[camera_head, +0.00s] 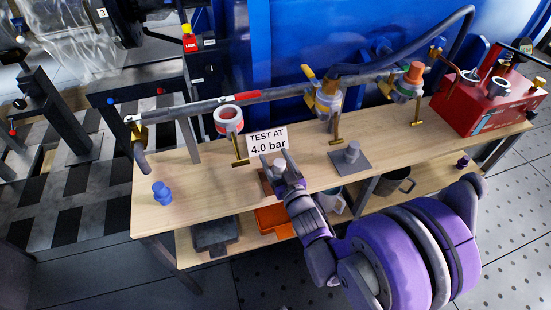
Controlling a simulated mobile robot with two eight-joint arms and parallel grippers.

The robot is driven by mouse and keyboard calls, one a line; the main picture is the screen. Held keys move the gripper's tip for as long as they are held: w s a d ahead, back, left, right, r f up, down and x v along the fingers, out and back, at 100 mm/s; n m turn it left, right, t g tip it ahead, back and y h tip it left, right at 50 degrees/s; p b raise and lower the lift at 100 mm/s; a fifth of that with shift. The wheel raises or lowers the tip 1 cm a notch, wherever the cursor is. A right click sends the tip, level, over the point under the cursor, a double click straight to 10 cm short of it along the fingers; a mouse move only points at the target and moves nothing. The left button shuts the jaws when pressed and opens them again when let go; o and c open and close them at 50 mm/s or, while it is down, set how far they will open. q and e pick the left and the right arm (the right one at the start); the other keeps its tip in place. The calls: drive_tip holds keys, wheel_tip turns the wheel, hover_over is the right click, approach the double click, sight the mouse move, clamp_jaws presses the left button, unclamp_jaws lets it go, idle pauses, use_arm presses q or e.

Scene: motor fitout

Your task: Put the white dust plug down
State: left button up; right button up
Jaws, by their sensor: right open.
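My right gripper (276,157) reaches in from the lower right over the wooden bench (215,195). Its jaws are open, with one finger on either side of a small whitish plug (279,165). The plug appears to stand on a brown-orange pad (266,182), mostly covered by the gripper. I cannot tell whether a finger touches it. My left gripper is not in view.
A grey plug on a grey plate (351,162) lies to the right, and a blue plug (161,194) to the left. A "TEST AT 4.0 bar" sign (267,141), a tape roll (228,121) and a pipe with valves (328,97) stand behind. A red pump box (480,110) is at right.

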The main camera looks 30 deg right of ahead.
drive_tip(key=shift+r, duration=0.15)
drive_tip(key=shift+s, duration=0.25)
drive_tip(key=s+a, duration=0.2)
drive_tip(key=s, duration=0.9)
drive_tip(key=shift+s, duration=0.2)
